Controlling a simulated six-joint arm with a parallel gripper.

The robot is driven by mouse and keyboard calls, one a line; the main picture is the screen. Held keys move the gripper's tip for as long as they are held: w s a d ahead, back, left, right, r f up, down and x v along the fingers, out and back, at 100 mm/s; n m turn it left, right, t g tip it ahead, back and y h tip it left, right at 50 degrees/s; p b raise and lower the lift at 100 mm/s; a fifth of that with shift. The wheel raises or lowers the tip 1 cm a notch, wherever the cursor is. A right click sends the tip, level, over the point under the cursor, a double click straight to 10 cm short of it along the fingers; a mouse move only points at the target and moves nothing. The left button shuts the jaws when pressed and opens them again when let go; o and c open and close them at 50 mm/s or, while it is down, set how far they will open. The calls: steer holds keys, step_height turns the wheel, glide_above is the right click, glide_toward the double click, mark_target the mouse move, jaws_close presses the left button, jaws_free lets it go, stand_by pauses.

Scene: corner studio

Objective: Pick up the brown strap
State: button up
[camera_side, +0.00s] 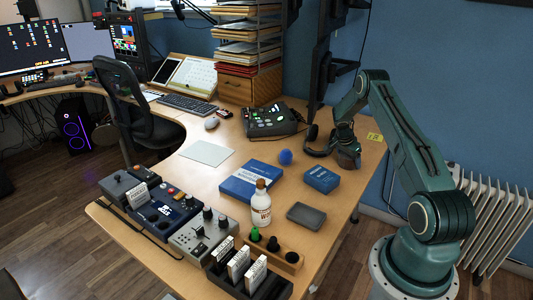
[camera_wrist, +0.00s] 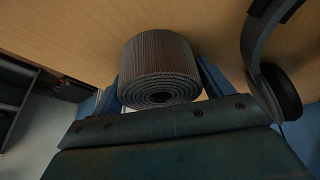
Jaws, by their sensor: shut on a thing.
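The brown strap (camera_wrist: 160,62) is a tight ribbed roll, its spiral end facing the camera in the wrist view. My gripper (camera_wrist: 161,88) has a blue finger on each side of the roll and is shut on it. In the side view my gripper (camera_side: 345,143) is low over the right part of the desk, and the strap (camera_side: 348,160) shows as a dark brown shape under it. Whether the strap touches the desk is hard to tell.
Black headphones (camera_side: 318,150) lie just left of my gripper and also show at the right of the wrist view (camera_wrist: 268,60). A blue box (camera_side: 321,180), a blue ball (camera_side: 285,157) and a blue book (camera_side: 250,182) are nearby. A yellow note (camera_side: 375,137) is to the right.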

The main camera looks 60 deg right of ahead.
steer(key=shift+r, duration=0.1)
step_height(320, 180, up, 20)
stand_by(0.8)
stand_by(0.5)
